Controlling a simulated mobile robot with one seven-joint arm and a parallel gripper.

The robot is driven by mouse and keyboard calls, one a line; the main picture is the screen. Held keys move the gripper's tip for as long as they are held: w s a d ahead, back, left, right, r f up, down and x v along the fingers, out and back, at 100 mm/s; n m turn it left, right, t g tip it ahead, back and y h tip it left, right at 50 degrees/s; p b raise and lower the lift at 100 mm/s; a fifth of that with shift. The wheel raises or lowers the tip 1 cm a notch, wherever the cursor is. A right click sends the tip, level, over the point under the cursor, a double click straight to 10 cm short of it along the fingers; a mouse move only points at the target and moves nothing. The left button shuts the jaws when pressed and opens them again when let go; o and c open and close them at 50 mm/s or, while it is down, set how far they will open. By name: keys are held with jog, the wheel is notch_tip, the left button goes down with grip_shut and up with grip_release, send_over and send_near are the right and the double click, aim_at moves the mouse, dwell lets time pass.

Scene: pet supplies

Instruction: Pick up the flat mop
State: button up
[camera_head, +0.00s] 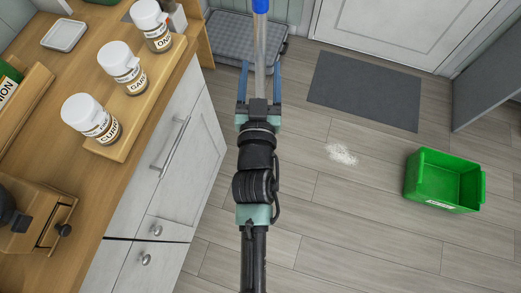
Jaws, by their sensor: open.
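A slim light-grey pole with a blue upper part (260,40), which looks like the flat mop's handle, runs down from the top edge of the head view. Its lower visible end comes between the fingers of my gripper. The mop's flat head is not in view. My gripper (260,82) is open, with one blue finger on each side of the pole. I cannot tell from this one view whether the pole is truly between the fingers in depth or beyond them, or whether they touch it.
A wooden counter (150,120) with white cabinet fronts stands on the left, holding several white-lidded jars. A grey ribbed tray-like object (228,38) lies behind my gripper. A dark mat (365,90), white spill (342,154) and green bin (424,187) are on the right floor, otherwise mostly clear.

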aim_at(260, 64)
jog(key=w, duration=0.3)
jog(key=shift+w, duration=0.2)
grip_shut()
jog(key=shift+r, duration=0.25)
